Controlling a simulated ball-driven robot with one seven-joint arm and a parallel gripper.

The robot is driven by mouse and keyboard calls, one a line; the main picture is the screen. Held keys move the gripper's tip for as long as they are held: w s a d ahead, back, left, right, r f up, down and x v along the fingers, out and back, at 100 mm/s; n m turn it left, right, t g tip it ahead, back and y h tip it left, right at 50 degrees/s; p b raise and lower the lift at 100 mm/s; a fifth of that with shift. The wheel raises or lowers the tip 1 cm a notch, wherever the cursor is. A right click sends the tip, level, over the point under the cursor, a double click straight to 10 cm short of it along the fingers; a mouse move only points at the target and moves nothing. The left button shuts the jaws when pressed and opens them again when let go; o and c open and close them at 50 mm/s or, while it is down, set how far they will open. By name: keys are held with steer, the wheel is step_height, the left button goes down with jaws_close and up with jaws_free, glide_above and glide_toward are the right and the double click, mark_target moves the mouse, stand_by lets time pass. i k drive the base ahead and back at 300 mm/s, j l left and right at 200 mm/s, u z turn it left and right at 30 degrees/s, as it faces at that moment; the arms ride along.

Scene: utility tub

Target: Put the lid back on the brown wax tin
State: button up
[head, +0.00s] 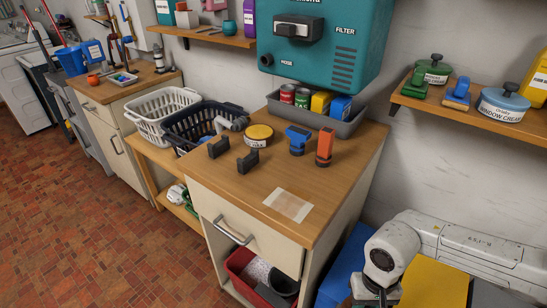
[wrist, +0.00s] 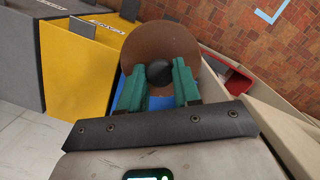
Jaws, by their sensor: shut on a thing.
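A round brown lid (wrist: 160,38) with a black knob (wrist: 158,72) shows in the wrist view. My gripper (wrist: 161,80) is shut on that knob, one teal finger on each side, and the lid is held clear of the floor. In the head view a low round tin (head: 258,134) with a yellow top face and a white label on its dark side stands on the wooden counter (head: 239,176). It appears to be the open wax tin; its label is too small to read surely. My gripper's fingers and the lid are out of the head view, below my wrist at bottom right.
Black brackets (head: 248,161) stand in front of the tin, with blue (head: 297,137) and orange (head: 324,147) items to its right. A grey tray (head: 336,126) lies behind, below a teal wall unit (head: 340,45). A right shelf (head: 455,108) holds lidded tins. The counter's front right is mostly clear.

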mark_target(258, 131)
steer(key=k+u, duration=0.2)
steer(key=u, duration=0.2)
steer(key=k+j+u, duration=0.1)
steer(key=u, duration=0.7)
steer(key=i+j+u, duration=0.1)
steer(key=u, duration=0.7)
steer(key=i+u, duration=0.1)
steer(key=u, duration=0.3)
steer(key=i+l, duration=0.25)
steer(key=i, duration=0.25)
steer(key=i+l, duration=0.2)
steer(key=i, duration=0.3)
steer(key=i+l, duration=0.25)
steer(key=i, duration=1.85)
steer(key=z, duration=0.4)
steer(key=i+z, duration=0.1)
steer(key=z, duration=0.3)
steer(key=j+z, duration=0.1)
steer(key=z, duration=0.3)
steer(key=i+z, duration=0.1)
steer(key=z, duration=0.25)
